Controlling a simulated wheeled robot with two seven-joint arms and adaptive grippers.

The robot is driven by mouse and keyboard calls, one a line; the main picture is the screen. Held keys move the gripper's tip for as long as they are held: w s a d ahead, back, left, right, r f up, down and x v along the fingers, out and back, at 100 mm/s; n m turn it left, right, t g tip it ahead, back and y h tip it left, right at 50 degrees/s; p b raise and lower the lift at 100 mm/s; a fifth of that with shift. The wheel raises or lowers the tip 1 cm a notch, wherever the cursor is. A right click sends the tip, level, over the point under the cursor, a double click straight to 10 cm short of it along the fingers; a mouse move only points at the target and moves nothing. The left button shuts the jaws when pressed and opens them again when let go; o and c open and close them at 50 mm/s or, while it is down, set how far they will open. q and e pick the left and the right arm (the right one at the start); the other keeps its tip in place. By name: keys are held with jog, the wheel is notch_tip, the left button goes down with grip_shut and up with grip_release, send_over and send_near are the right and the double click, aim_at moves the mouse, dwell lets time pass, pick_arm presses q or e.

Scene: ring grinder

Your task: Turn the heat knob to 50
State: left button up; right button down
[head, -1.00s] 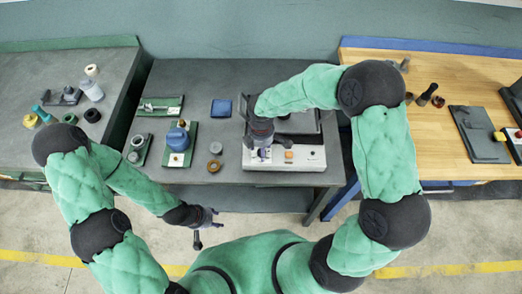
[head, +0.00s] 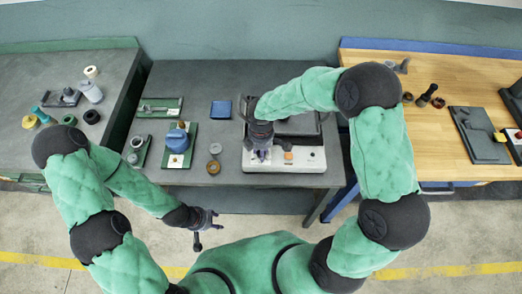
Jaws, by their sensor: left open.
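A white control box (head: 305,162) with a dark top plate stands at the right front of the grey middle table. An orange button or knob (head: 289,156) shows on its front panel. My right gripper (head: 261,157) points down over the left part of that panel. It covers what lies under it, so the heat knob and any scale marks cannot be made out. I cannot tell whether its fingers are apart or closed. My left gripper (head: 207,226) is open and empty in front of the table, over the floor.
On the middle table (head: 205,85) are a blue-topped item on a green plate (head: 180,138), a blue square (head: 221,109), a brown ring (head: 213,167) and green trays (head: 161,106). Side benches stand left and right, the right one wooden (head: 450,70).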

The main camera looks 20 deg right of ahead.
jog(key=shift+m, duration=0.3)
jog(key=m+b, duration=0.2)
jog(key=m, duration=0.3)
jog(key=shift+f+m, duration=0.1)
jog(key=shift+m, duration=0.2)
jog(key=m+b, duration=0.1)
jog(key=m, duration=0.4)
jog(key=shift+b, duration=0.35)
jog(key=shift+m, duration=0.3)
jog(key=c, duration=0.9)
grip_release()
notch_tip(320, 180, up, 12)
jog(key=shift+r, duration=0.1)
